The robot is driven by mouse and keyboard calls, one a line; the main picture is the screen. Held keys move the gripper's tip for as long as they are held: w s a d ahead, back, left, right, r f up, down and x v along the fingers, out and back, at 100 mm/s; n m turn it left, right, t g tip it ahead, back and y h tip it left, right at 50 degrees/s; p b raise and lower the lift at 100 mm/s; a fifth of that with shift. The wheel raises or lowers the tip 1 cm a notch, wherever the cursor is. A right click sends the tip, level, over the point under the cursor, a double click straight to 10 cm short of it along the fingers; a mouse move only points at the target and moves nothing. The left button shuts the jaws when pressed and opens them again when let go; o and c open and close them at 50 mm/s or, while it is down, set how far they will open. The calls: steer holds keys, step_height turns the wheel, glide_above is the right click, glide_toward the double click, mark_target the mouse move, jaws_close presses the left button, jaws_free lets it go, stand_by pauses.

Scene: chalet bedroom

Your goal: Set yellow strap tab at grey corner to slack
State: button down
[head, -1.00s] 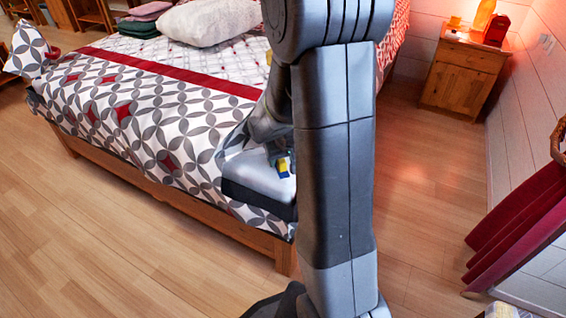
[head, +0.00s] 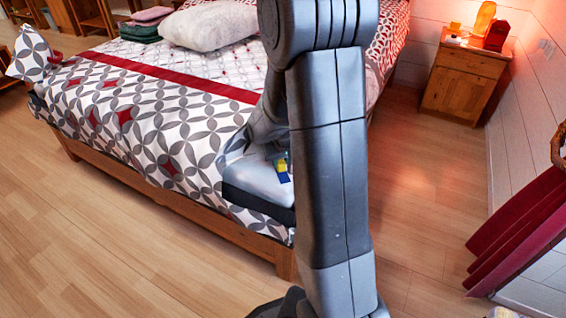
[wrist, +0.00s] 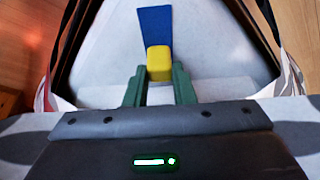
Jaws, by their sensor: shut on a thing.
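The yellow strap tab (wrist: 159,60) sits at the near end of a short blue strap (wrist: 155,27) on the bare pale grey bed corner (wrist: 105,62). My gripper (wrist: 159,76) has its two green fingers on either side of the tab and is shut on it. In the head view the tab (head: 282,165) is a small yellow patch on the grey corner (head: 255,182), at the foot of the bed. My arm hides much of the gripper there.
The patterned duvet (head: 150,130) covers the bed around the grey corner. A wooden bed frame (head: 190,210) runs below. Wooden floor (head: 90,250) is open in front. A nightstand (head: 458,80) and dark red fabric (head: 515,225) stand at the right.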

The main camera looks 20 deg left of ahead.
steer(key=shift+w+a, duration=0.25)
steer(key=c, duration=1.2)
jaws_free()
steer(key=p+v, duration=0.4)
steer(key=v, duration=1)
steer(key=shift+c, duration=0.3)
